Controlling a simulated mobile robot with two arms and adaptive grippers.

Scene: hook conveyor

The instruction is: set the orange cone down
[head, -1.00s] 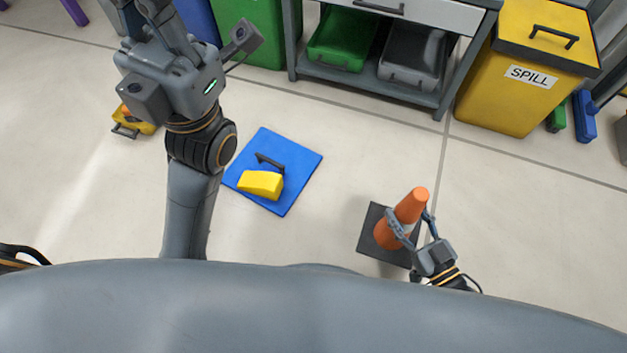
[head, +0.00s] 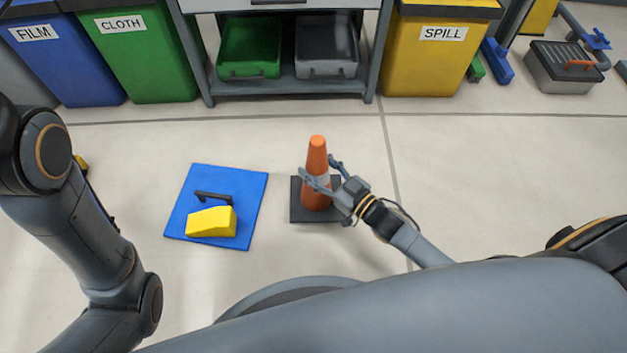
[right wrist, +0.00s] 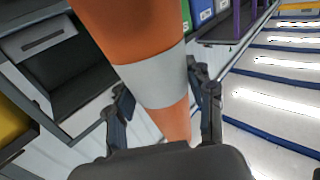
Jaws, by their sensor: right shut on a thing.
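The orange cone (head: 316,152) with a white band and a black square base (head: 312,215) stands upright in the middle of the head view. My right gripper (head: 321,178) comes in from the right and is shut around the cone at its white band. In the right wrist view, the cone (right wrist: 136,32) fills the middle, with a finger on each side of it. I cannot tell whether the base touches the floor or hangs just above it. My left arm shows at the left of the head view, but its gripper is out of the picture.
A blue mat (head: 184,222) with a yellow block (head: 211,222) and a dark handle lies left of the cone. Behind are a FILM bin (head: 70,65), a CLOTH bin (head: 146,55), a grey bench (head: 290,88) and a SPILL bin (head: 425,65). Floor right of the cone is clear.

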